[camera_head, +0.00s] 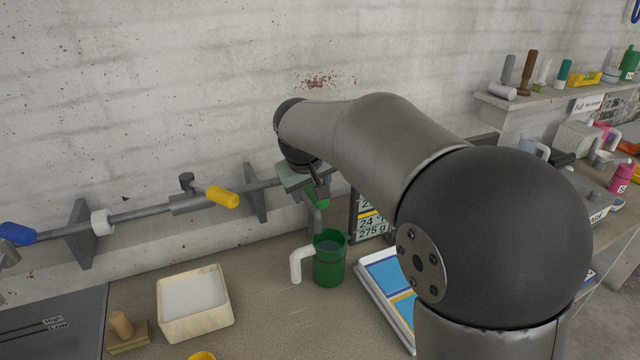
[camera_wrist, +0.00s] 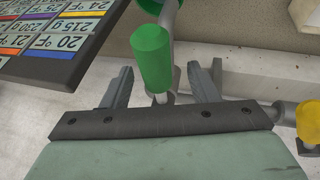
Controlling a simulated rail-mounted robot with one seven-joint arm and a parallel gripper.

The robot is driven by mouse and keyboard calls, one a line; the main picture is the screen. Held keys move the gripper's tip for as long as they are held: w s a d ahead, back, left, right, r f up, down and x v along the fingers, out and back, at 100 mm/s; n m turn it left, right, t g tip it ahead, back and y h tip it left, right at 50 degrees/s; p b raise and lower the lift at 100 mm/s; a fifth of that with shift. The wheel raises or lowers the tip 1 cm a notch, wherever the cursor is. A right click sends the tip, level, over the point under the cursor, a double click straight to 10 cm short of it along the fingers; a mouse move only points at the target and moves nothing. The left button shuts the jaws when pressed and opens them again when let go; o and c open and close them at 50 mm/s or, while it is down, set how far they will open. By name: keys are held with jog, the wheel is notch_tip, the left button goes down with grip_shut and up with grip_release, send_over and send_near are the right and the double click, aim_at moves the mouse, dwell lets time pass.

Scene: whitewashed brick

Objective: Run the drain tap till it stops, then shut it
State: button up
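A grey pipe along the wall carries a tap with a green handle (camera_wrist: 151,58); the handle also shows under my gripper in the head view (camera_head: 318,198). My gripper (camera_wrist: 162,84) is open, with one finger on each side of the green handle and a gap visible on the right side. In the head view my gripper (camera_head: 308,188) largely hides this tap. A green jug (camera_head: 329,266) with a white handle stands upright below the tap's spout, with bluish liquid inside. I cannot tell whether any stream is running.
A yellow-handled tap (camera_head: 221,196) and a blue-handled tap (camera_head: 17,234) sit further left on the pipe. A dark label board (camera_wrist: 50,70) stands close by.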

jog(key=shift+r, duration=0.1)
jog(key=b+v, duration=0.2)
jog(key=v, duration=1.5)
jog(key=s+d+f+m+g, duration=0.1)
jog(key=s+d+f+g, duration=0.1)
jog(key=s+d+f, duration=0.5)
jog(key=s+d+f+m+g, duration=0.1)
jog(key=s+d+f, duration=0.2)
jog(key=d+f, duration=0.4)
jog(key=s+d+f+m+g+y, duration=0.1)
jog(key=s+d+f+m, duration=0.2)
jog(key=s+f, duration=1)
jog(key=shift+s+d+f+g, duration=0.2)
jog(key=shift+d+f+g, duration=0.1)
jog(key=shift+f, duration=0.35)
